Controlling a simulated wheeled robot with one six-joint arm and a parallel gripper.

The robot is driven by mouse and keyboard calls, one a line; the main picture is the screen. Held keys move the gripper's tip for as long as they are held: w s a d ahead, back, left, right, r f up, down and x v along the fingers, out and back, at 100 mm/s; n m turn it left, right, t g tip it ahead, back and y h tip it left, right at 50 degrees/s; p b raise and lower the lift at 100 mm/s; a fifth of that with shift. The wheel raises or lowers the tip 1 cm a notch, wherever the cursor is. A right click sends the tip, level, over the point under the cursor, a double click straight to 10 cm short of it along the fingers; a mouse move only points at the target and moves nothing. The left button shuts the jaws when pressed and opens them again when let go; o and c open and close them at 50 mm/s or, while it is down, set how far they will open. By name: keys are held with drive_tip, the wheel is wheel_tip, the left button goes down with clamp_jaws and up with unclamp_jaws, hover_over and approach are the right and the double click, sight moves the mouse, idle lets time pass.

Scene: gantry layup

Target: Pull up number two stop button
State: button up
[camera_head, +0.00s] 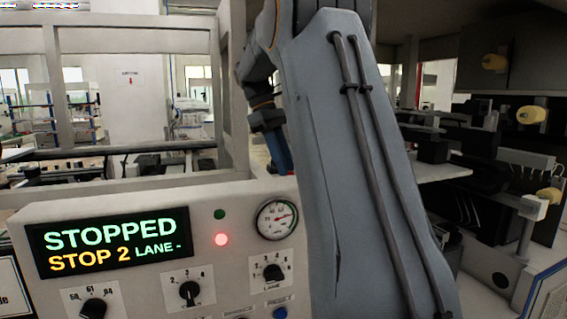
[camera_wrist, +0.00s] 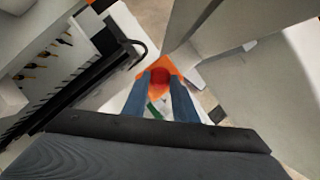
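A red round stop button (camera_wrist: 160,77) on an orange backing (camera_wrist: 163,61) shows in the wrist view, between and just beyond my fingertips. My gripper (camera_wrist: 160,80) has its two blue fingers apart, one on each side of the button; I cannot tell whether they touch it. The panel display (camera_head: 112,245) reads "STOPPED", "STOP 2" and "LANE -".
The control panel (camera_head: 150,212) has a lit red lamp (camera_head: 221,240), a dark green lamp (camera_head: 219,214), a gauge (camera_head: 277,219) and several knobs. A pale frame post (camera_head: 233,100) stands close left of my arm. Dark machinery (camera_head: 505,200) fills the right side.

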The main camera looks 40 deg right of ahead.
drive_tip(key=shift+r, duration=0.55)
clamp_jaws()
drive_tip(key=o, duration=1.1)
unclamp_jaws()
drive_tip(key=shift+c, duration=0.2)
drive_tip(key=b+v, duration=0.2)
drive_tip(key=v, duration=0.5)
drive_tip(key=shift+w+r, duration=0.15)
drive_tip(key=shift+r, duration=0.15)
drive_tip(key=shift+f, duration=0.1)
